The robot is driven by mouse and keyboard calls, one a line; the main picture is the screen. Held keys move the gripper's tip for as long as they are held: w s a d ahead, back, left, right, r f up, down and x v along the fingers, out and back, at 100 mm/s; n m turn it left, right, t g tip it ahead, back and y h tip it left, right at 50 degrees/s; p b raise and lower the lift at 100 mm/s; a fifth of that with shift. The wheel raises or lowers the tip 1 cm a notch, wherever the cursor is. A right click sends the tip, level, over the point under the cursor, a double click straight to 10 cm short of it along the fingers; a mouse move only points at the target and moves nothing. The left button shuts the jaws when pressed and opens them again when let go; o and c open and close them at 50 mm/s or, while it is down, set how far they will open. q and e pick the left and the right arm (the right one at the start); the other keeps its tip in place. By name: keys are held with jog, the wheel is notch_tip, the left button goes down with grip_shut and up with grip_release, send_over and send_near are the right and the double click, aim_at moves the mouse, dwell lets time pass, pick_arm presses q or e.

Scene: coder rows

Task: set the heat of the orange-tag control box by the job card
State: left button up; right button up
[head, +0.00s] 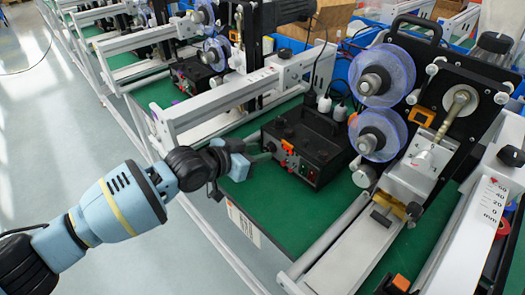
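The black control box (308,146) stands on the green bench top in the middle of the head view. A small orange tag (288,149) shows on its front, with a red part and knobs too small to read. My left gripper (262,154) is at the left side of the box front, its fingertips close to the panel. I cannot tell whether it touches a knob or how far its fingers are apart. A white card (243,224) hangs at the bench's front edge; its print is unreadable. My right gripper is out of view.
Purple-blue film reels (387,75) and a black machine plate stand right of the box. A white rail (205,108) runs behind my gripper. Another dark control box (193,73) sits on the bench further back. The grey floor at left is clear.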

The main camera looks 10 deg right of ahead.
aim_at(270, 149)
pick_arm(q)
jog(key=shift+x, duration=1.2)
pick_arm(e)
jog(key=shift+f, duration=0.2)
pick_arm(q)
jog(key=c, duration=0.7)
jog(key=shift+s+d+r+m+t+p, duration=0.1)
jog(key=shift+r+m+t+p, duration=0.1)
jog(key=shift+m+t+p, duration=0.4)
jog(key=shift+m+y+p, duration=0.3)
jog(key=shift+m+p, duration=0.3)
jog(key=shift+p, duration=0.05)
jog(key=shift+f+m+t+y+p, duration=0.1)
jog(key=shift+m+t+y+p, duration=0.2)
jog(key=shift+m+t+p, duration=0.1)
jog(key=shift+s+f+m+t+p, duration=0.15)
jog(key=shift+m+t+p, duration=0.2)
jog(key=shift+m+t, duration=0.35)
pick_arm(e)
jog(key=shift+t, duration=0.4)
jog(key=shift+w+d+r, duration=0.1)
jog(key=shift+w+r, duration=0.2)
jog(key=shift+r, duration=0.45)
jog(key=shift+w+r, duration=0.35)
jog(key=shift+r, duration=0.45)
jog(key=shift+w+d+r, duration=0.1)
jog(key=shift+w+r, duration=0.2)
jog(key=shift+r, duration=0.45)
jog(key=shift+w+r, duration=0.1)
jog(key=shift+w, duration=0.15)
